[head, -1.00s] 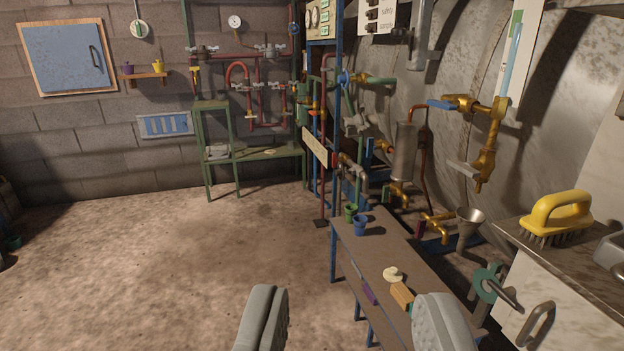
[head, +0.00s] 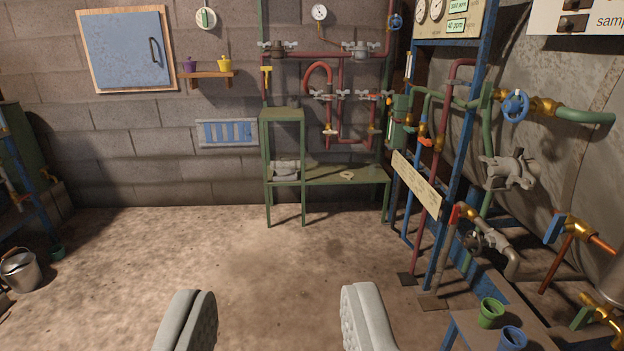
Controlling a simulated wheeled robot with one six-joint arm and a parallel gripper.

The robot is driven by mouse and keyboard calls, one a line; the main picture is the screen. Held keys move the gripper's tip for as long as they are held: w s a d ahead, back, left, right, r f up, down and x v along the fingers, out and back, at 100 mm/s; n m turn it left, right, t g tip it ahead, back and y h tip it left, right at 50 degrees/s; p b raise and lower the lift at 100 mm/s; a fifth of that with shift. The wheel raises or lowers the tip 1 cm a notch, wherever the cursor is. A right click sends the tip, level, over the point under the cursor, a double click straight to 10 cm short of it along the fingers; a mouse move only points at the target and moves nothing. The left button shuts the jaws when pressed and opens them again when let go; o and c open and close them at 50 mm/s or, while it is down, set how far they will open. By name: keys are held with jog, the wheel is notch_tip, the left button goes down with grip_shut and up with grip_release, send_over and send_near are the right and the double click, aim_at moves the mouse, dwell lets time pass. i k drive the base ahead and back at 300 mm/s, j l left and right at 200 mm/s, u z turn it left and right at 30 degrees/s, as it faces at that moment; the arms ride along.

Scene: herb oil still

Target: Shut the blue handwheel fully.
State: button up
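A blue handwheel (head: 515,105) sits on a brass valve at the right, in line with a green pipe. It looks several-spoked and faces partly toward me; how far it is turned cannot be told. A second, smaller blue handwheel (head: 396,22) is high on the pipework at the back wall. My gripper (head: 278,302) is open and empty at the bottom of the view, its two grey fingers wide apart over the bare floor. It is well apart from both handwheels, lower and to the left of the nearer one.
A blue post frame (head: 455,160) with a tilted sign board (head: 416,184) stands left of the nearer handwheel. Below it, a low table (head: 465,325) holds a green cup (head: 490,312) and a blue cup (head: 512,339). A green stand (head: 345,174) is at the back.

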aim_at(395, 22)
jog(key=i, duration=3.35)
